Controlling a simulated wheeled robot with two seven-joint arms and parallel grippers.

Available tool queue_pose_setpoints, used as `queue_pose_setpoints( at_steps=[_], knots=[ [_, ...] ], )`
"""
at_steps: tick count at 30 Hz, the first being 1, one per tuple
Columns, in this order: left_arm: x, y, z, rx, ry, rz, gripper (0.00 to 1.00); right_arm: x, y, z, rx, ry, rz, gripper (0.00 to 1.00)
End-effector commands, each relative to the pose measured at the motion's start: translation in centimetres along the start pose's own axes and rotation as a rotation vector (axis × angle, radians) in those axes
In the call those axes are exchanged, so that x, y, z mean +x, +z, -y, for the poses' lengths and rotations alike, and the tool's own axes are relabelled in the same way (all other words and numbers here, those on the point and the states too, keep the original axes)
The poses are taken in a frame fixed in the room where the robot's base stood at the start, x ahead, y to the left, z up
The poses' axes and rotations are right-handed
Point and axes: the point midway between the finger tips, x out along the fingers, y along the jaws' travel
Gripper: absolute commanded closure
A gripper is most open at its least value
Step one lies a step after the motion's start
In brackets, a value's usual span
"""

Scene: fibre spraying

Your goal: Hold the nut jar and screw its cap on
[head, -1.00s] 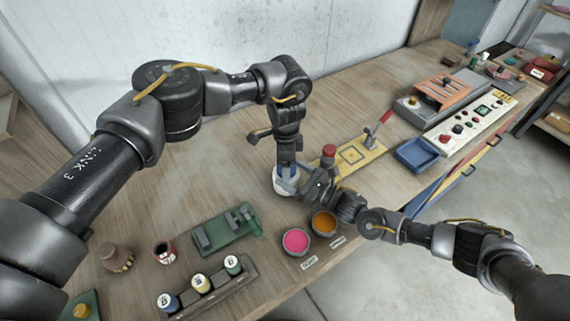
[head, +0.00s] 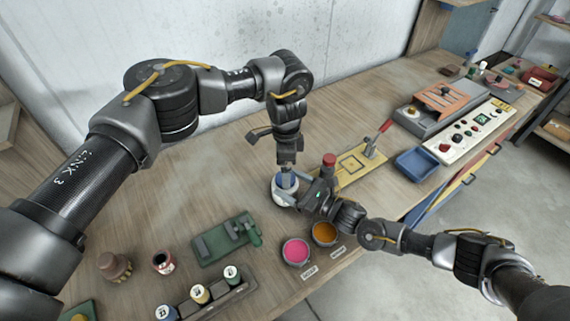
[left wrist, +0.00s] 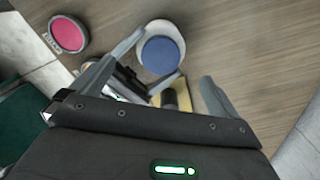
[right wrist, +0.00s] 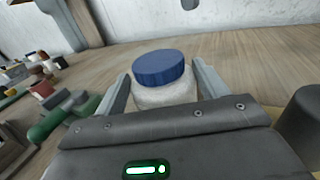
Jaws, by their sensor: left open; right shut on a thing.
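The white nut jar (right wrist: 165,95) stands upright with its blue cap (right wrist: 162,68) sitting on its mouth. I cannot tell how tightly the cap is screwed. My right gripper (right wrist: 163,88) is shut on the jar body from the side, one finger on each side, below the cap. The jar (head: 283,198) is near the middle of the bench in the head view. My left gripper (head: 286,169) points down above it, open. In the left wrist view the cap (left wrist: 161,54) lies below its spread fingers, with nothing held between them.
Pink (head: 296,251) and orange (head: 325,233) pots stand near the front edge. A green fixture (head: 225,239) and a rack of bottles (head: 215,294) are at front left. A yellow plate with a red-handled lever (head: 368,150) and a blue tray (head: 417,163) lie right. The back left bench is clear.

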Motion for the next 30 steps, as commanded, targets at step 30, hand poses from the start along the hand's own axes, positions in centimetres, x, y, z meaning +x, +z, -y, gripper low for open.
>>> queue_pose_setpoints(
  at_steps=[30],
  knots=[
    [-11.4,0.0,-0.1,0.0,0.0,0.0,0.0,0.0,0.1,0.0,0.0,0.0,0.002,0.92]
  ],
)
